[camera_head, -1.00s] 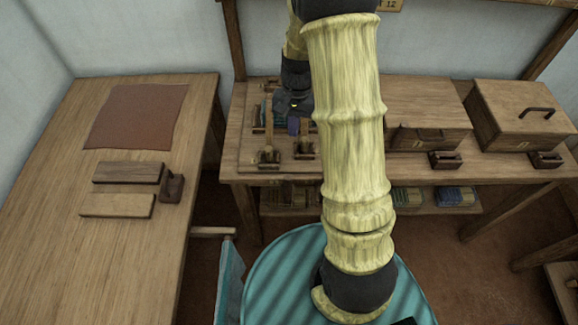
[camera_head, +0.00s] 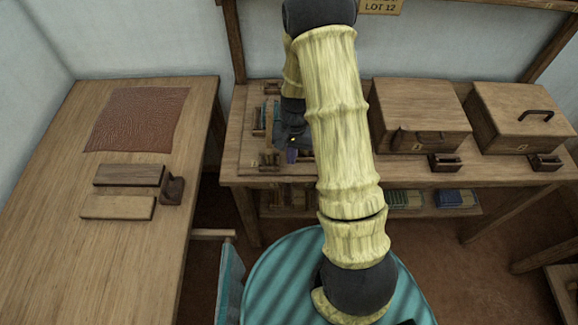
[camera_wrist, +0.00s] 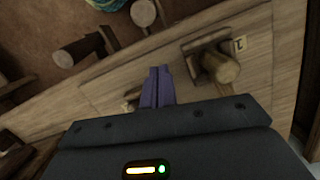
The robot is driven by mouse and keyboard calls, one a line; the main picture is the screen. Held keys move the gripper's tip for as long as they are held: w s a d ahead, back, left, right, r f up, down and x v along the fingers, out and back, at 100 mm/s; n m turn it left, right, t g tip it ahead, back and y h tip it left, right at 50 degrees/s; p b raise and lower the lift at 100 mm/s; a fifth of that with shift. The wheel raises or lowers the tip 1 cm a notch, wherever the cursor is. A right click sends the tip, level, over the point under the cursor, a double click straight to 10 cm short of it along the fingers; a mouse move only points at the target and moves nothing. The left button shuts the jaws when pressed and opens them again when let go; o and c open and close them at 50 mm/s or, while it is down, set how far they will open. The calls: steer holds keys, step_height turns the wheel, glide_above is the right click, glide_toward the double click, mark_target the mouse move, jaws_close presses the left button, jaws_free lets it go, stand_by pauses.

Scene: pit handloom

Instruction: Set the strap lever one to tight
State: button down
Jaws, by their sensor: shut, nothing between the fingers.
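My gripper shows in the wrist view (camera_wrist: 157,88), its two purple fingers together with nothing between them. In the head view my gripper (camera_head: 292,156) is low over the left end of the back bench. A wooden lever with a round-ended handle (camera_wrist: 222,70) stands just right of the fingertips in the wrist view, apart from them. A small yellow label (camera_wrist: 240,45) is beside it, its mark hard to read. This seems to be the left front lever (camera_head: 268,161) in the head view. I cannot tell its setting. The neighbouring lever is mostly hidden by my gripper and arm.
Two lidded wooden boxes (camera_head: 422,112) (camera_head: 522,115) stand on the bench (camera_head: 235,150), right of my arm. Wooden pegs (camera_wrist: 80,48) show past the bench edge in the wrist view. The left table (camera_head: 60,190) holds a brown cloth (camera_head: 137,118) and wooden blocks (camera_head: 128,175).

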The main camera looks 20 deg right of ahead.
mark_target(288, 192)
steer(key=s+a, duration=0.2)
steer(key=s, duration=0.1)
steer(key=shift+s+f+p, duration=0.1)
steer(key=shift+s+p, duration=0.15)
steer(key=shift+p, duration=0.1)
steer(key=shift+a, duration=0.1)
